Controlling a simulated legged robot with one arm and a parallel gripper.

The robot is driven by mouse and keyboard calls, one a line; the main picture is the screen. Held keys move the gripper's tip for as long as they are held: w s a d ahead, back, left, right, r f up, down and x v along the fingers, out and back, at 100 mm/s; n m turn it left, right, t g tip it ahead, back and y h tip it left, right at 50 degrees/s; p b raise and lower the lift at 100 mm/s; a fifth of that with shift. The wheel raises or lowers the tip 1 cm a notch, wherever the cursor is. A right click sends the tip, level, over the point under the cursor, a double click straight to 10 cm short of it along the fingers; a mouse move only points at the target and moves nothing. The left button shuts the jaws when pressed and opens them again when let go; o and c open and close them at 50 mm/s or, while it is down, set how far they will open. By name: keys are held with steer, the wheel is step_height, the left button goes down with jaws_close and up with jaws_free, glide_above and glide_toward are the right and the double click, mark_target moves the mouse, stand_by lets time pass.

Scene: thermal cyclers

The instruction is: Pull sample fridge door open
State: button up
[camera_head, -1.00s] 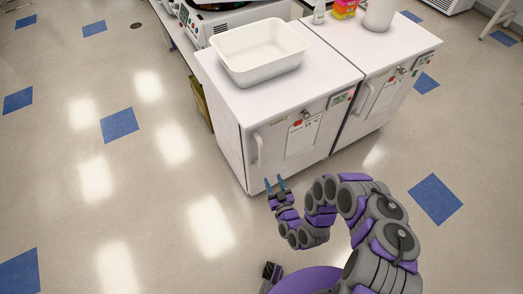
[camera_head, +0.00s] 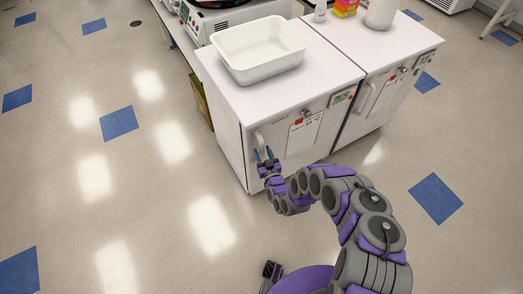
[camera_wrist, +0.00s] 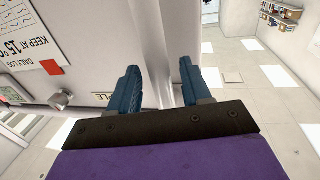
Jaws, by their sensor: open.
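The sample fridge is the left white cabinet, and its front door (camera_head: 286,145) looks shut. Its pale vertical handle (camera_head: 259,141) is at the left side of the door. My gripper (camera_head: 265,156) is open at the lower part of the handle. In the wrist view, my two blue fingers (camera_wrist: 160,82) stand apart, with the pale handle bar (camera_wrist: 162,45) running between them. I cannot tell whether either finger touches it. The door (camera_wrist: 92,30) fills the left of that view, with a partly hidden label ending in "PLE" (camera_wrist: 103,97), a sheet and a round knob (camera_wrist: 62,100).
A white tray (camera_head: 232,66) sits on top of the fridge. The floor (camera_head: 150,215) to the left and front is clear.

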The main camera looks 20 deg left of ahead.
steer(key=shift+x, duration=0.95)
steer(key=shift+c, duration=0.3)
jaws_close()
